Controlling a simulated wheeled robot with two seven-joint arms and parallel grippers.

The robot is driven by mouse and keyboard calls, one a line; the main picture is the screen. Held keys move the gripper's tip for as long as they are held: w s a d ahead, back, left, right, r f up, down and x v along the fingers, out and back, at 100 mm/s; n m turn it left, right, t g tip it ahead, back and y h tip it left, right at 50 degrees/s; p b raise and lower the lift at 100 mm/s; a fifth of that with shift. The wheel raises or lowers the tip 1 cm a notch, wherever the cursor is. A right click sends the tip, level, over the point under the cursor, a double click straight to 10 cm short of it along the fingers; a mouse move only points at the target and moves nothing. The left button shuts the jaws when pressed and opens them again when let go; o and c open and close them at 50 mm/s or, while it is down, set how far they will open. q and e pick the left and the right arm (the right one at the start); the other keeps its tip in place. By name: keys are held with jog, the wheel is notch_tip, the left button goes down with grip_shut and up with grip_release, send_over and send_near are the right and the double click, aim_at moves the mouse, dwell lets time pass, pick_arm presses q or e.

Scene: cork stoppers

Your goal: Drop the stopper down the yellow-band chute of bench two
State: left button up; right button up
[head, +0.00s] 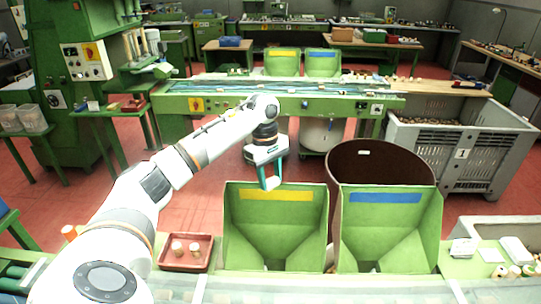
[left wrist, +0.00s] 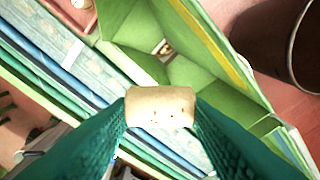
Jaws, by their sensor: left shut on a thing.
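My left gripper (head: 270,180) is shut on a pale cork stopper (left wrist: 161,106), held between its teal fingertips (left wrist: 160,112) in the left wrist view. Another yellow-band chute (head: 282,66) and a blue-band one (head: 322,67) stand on a bench farther back. My right gripper is not in view.
A grey crate (head: 440,150) marked 1 stands at right. Several loose stoppers (head: 514,271) are at the near right.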

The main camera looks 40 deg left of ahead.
pick_arm(q)
jog(key=shift+a, duration=0.1)
jog(key=shift+s+f+b, duration=0.1)
jog(key=shift+f+b, duration=0.15)
jog(key=shift+b, duration=0.05)
jog(key=f+b, duration=0.1)
jog(key=f, duration=0.1)
jog(key=f+b, duration=0.1)
jog(key=f, duration=0.1)
jog(key=shift+d+f+b, duration=0.2)
jog(key=shift+f+b, duration=0.1)
jog(key=shift+b, duration=0.1)
jog(key=shift+f, duration=0.25)
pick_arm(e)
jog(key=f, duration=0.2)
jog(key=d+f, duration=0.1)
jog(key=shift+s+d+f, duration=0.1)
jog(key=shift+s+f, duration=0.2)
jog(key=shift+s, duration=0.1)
pick_arm(q)
jog(key=shift+s, duration=0.1)
jog(key=o, duration=1)
jog(key=shift+o, duration=0.2)
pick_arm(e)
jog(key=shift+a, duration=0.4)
pick_arm(q)
jog(key=shift+r, duration=0.1)
